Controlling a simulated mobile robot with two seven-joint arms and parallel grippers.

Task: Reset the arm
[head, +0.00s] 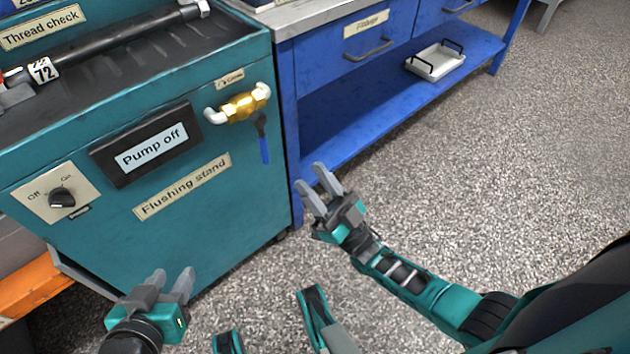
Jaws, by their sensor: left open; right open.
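My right gripper (319,188) is open and empty. It shows in front of the lower corner of the blue workbench, above the floor. My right arm runs from it to the lower right of the view. My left gripper (172,279) is open and empty at the lower left, in front of the flushing stand's lower part. Neither gripper appears to touch anything.
The teal flushing stand (225,225) carries an off/on knob (62,198), a "Pump off" display (152,148), a brass valve (245,103) and a black bar (110,36). The blue workbench (320,75) has a white tray (435,62) on its shelf. Speckled floor at right is clear.

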